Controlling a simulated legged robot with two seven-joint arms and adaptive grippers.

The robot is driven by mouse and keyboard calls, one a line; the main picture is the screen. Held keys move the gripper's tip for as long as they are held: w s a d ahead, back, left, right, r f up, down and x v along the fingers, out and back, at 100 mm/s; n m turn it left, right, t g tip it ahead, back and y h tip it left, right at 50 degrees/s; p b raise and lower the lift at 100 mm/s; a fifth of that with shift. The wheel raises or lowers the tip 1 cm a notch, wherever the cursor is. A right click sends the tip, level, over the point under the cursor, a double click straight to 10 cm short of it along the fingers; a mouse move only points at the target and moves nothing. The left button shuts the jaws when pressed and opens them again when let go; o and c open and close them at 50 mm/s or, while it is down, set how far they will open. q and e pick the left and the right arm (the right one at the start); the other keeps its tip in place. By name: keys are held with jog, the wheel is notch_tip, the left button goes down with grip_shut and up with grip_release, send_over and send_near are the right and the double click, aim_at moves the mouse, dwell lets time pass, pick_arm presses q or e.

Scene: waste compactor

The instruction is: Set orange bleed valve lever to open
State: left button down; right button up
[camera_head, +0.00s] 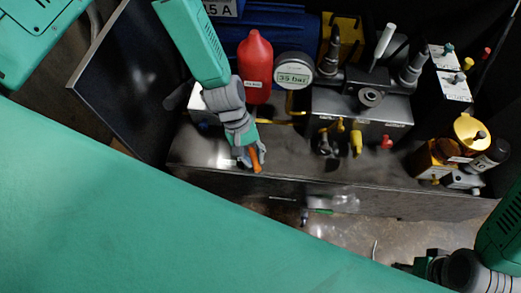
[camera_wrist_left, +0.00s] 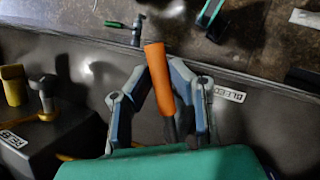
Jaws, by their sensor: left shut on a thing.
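The orange bleed valve lever (camera_head: 256,161) shows at the front edge of the dark bench in the head view. My left gripper (camera_head: 249,157) comes down onto it from above. In the left wrist view the orange lever (camera_wrist_left: 160,78) stands between the two fingers of my left gripper (camera_wrist_left: 158,85), which are shut on it. Its dark lower stem is partly hidden by the fingers and my wrist. A white label (camera_wrist_left: 229,93) reading "BLEED" is beside the fingers. My right gripper (camera_head: 418,268) is at the lower right of the head view; its fingers are too dark to judge.
A red bottle (camera_head: 255,70) and a "35 bar" gauge (camera_head: 294,73) stand behind my left gripper. A valve block (camera_head: 362,103) with yellow and red fittings is to their right. A dark panel (camera_head: 125,75) stands at the left. Small items lie on the floor.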

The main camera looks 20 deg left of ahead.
pick_arm(q)
jog(key=shift+s+a+m+g+y+p, duration=0.3)
jog(key=shift+a+m, duration=0.3)
jog(key=shift+m, duration=0.4)
jog(key=shift+s+a+m+g+y+p, duration=0.2)
jog(key=shift+a+m+g, duration=0.3)
jog(key=shift+m, duration=0.5)
jog(key=shift+a, duration=0.15)
jog(key=c, duration=1.5)
grip_release()
jog(key=shift+o, duration=0.2)
jog(key=shift+r, duration=0.15)
jog(key=v, duration=1.1)
jog(key=shift+a+r, duration=0.15)
jog(key=shift+r, duration=0.15)
